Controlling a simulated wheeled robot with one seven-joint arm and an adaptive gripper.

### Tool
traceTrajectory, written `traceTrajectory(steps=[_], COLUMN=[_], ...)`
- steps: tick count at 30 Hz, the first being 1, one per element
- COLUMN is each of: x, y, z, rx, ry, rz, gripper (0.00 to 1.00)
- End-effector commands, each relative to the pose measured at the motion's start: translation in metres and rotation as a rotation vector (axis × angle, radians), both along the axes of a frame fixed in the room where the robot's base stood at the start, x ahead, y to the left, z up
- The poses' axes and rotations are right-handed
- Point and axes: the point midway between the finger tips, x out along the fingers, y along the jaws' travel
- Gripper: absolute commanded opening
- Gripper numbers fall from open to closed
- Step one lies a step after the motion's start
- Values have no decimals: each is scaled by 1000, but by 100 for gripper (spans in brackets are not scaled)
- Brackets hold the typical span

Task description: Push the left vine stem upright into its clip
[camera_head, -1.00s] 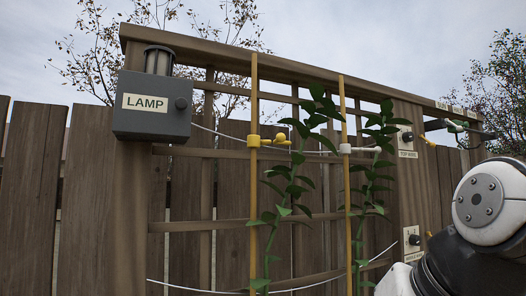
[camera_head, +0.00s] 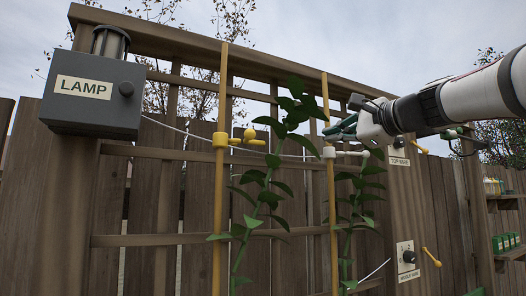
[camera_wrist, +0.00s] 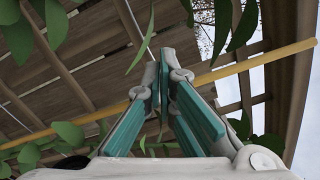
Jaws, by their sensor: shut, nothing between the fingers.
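The left vine (camera_head: 265,200) is green and leafy. It leans right from low beside the left yellow cane (camera_head: 220,90), and its top reaches toward the right cane (camera_head: 327,90). A yellow clip (camera_head: 221,140) on the left cane has an arm with a knob on its right; the vine's stem passes to its right, outside it. My gripper (camera_head: 328,131) has teal-padded fingers and is at the right cane, just right of the vine's upper leaves. In the wrist view, my gripper (camera_wrist: 158,72) is shut and empty among leaves; contact with the stem cannot be told.
A right vine (camera_head: 355,215) stands by the right cane, with a white clip (camera_head: 331,152) just below my gripper. The wooden trellis (camera_head: 170,150) is behind. A grey lamp box (camera_head: 95,92) is at upper left. A knobbed switch plate (camera_head: 406,261) is at lower right.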

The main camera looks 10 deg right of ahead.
Motion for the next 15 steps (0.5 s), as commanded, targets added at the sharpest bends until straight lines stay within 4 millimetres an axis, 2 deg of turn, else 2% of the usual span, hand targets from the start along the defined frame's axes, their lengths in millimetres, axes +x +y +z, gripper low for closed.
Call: traceTrajectory(steps=[10, 15], x=[64, 57], y=[26, 49], z=[2, 13], rx=[-1, -3], ry=[2, 0], rz=[4, 3], gripper=[0, 0])
